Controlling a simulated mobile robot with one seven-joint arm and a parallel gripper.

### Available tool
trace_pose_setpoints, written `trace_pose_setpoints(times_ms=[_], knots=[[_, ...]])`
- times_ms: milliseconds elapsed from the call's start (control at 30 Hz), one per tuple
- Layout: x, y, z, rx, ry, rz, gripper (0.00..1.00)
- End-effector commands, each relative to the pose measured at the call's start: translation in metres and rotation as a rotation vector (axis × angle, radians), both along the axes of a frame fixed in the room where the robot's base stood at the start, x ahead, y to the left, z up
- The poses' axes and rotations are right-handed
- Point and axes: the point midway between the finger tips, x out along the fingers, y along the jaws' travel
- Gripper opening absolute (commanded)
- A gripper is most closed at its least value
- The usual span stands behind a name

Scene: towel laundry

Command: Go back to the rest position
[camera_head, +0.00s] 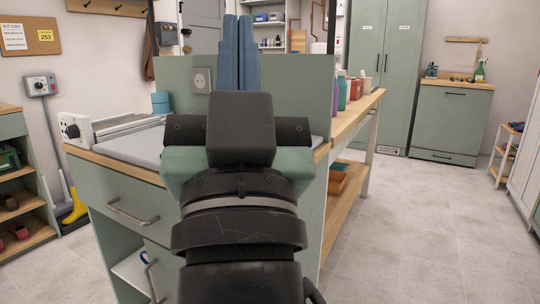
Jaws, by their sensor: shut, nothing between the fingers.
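My arm rises in the middle of the view and hides part of the worktop behind it. My gripper (238,22) shows above the black wrist block as two blue upright fingers side by side. They are close together, shut, with nothing seen between them. The gripper's base is hidden behind the wrist block. The fingers stand out in front of the green back panel, and no towel shows at them.
A green cabinet (108,196) with a grey worktop stands close ahead. A wooden bench (357,118) with bottles is behind right. Shelves (22,185) stand left, tall green cupboards (384,75) at the back. The tiled floor (425,225) at right is clear.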

Motion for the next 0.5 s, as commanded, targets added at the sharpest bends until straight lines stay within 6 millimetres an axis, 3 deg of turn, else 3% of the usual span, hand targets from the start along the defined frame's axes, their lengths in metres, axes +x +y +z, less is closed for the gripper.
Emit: trace_pose_setpoints(times_ms=[100,500], knots=[[-0.052,-0.031,0.021,-0.056,-0.080,-0.167,0.00],[-0.044,-0.025,0.135,-0.052,-0.067,-0.143,0.00]])
